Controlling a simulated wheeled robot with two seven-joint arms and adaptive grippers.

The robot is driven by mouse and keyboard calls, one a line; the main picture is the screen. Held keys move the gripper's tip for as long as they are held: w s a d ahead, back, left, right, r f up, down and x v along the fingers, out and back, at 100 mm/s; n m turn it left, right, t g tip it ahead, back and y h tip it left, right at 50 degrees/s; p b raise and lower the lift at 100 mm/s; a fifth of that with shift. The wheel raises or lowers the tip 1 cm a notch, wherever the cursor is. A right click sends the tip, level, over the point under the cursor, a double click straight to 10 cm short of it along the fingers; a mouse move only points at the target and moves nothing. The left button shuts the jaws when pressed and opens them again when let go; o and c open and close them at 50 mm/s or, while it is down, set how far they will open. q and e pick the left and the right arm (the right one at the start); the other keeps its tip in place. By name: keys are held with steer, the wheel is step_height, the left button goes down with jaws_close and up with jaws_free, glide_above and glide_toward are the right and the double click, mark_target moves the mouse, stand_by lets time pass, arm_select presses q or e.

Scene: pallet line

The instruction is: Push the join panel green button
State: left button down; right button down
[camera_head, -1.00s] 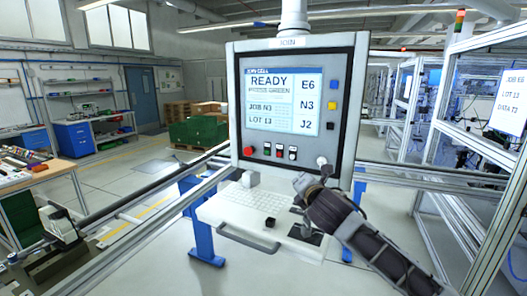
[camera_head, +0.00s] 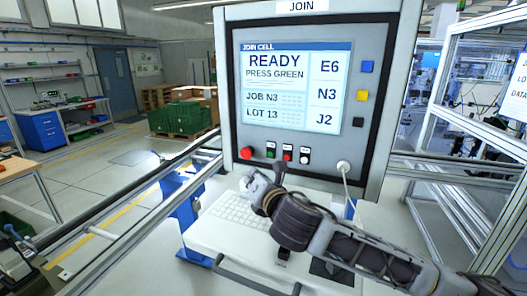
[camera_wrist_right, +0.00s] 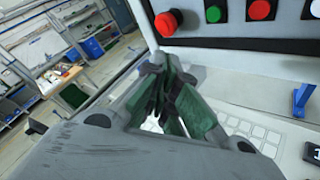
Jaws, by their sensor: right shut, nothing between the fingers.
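The JOIN panel (camera_head: 384,70) stands upright ahead, its screen (camera_head: 292,92) reading READY, PRESS GREEN. The small green button (camera_head: 270,150) is in the row under the screen, between a large red knob (camera_head: 246,152) and a small red button (camera_head: 287,152). In the right wrist view the green button (camera_wrist_right: 214,12) is at the top, above and right of my fingers. My right gripper (camera_head: 262,180) is shut and empty, below the button row and apart from the button in the picture; its fingers (camera_wrist_right: 165,72) show in the wrist view. My left gripper is not in view.
A white button (camera_head: 304,154) ends the row. A keyboard (camera_head: 240,212) lies on the shelf below, under my right arm. A white cable hangs from a plug (camera_head: 344,167) at the panel's lower right. Metal rails (camera_head: 125,222) run at the left.

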steer(key=shift+w+d+r, duration=0.1)
steer(key=shift+w+d, duration=0.45)
steer(key=shift+w, duration=0.8)
steer(key=shift+w+d, duration=0.5)
steer(key=shift+w, duration=0.8)
steer(key=shift+w+d+r, duration=0.1)
steer(key=shift+w+d, duration=0.45)
steer(key=shift+w, duration=0.8)
steer(key=shift+w+d, duration=0.4)
steer(key=shift+w, duration=0.45)
stand_by(0.9)
steer(key=shift+s+a, duration=0.35)
steer(key=shift+s, duration=0.45)
steer(key=shift+s+a+f, duration=0.1)
steer(key=shift+s+a, duration=0.3)
steer(key=shift+s, duration=0.45)
steer(key=shift+s+a, duration=0.35)
steer(key=shift+s, duration=0.4)
steer(key=shift+s+a, duration=0.3)
steer(key=shift+s, duration=0.45)
